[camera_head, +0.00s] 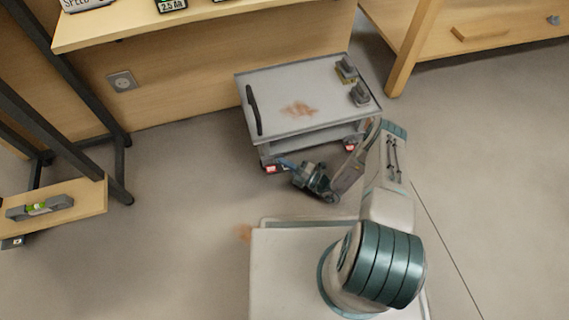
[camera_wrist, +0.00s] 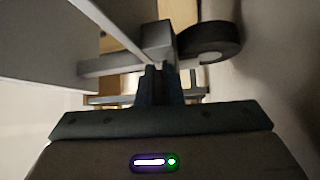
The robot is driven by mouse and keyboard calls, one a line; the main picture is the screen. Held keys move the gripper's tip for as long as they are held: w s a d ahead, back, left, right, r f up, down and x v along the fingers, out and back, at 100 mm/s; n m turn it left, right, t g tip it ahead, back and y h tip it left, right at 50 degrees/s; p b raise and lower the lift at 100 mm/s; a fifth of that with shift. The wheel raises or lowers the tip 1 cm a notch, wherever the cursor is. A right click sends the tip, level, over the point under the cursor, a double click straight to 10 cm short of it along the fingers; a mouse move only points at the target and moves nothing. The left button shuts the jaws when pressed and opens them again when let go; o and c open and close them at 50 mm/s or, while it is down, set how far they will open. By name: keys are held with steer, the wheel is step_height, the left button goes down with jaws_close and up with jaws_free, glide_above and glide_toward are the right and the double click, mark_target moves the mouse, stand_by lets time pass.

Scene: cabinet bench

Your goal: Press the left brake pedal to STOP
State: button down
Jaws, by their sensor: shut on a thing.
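A grey cart (camera_head: 318,95) stands on the floor with a black handle on its left side. The left brake pedal (camera_head: 270,169) shows red at the cart's lower front left corner. My gripper (camera_head: 287,164) is low beside this pedal, just right of it, under the front edge of the cart. In the wrist view my gripper (camera_wrist: 160,75) has its narrow fingers close together at a grey part (camera_wrist: 157,38) next to a dark wheel (camera_wrist: 210,40). The fingers are shut on this part, which appears to belong to the left brake pedal. The pedal's wording cannot be read.
Another red pedal (camera_head: 350,146) is at the cart's front right corner. Two small grey objects stand on the cart's right end. A wooden bench (camera_head: 180,30) is behind, and a black-framed rack (camera_head: 122,160) is at left. Floor is clear between rack and cart.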

steer(key=shift+w+d+r+n+p, duration=0.1)
steer(key=shift+r+n+p, duration=0.2)
steer(key=shift+r+n+g+h+p, duration=0.3)
steer(key=shift+n+g+h+p, duration=0.3)
steer(key=shift+n+h+p, duration=0.15)
steer(key=shift+r+n+h+p, duration=0.15)
steer(key=shift+n+h+p, duration=0.3)
steer(key=shift+p, duration=0.35)
steer(key=shift+h, duration=0.3)
steer(key=shift+f, duration=0.2)
steer(key=shift+n, duration=0.3)
steer(key=c, duration=1.6)
jaws_free()
steer(key=shift+o, duration=0.2)
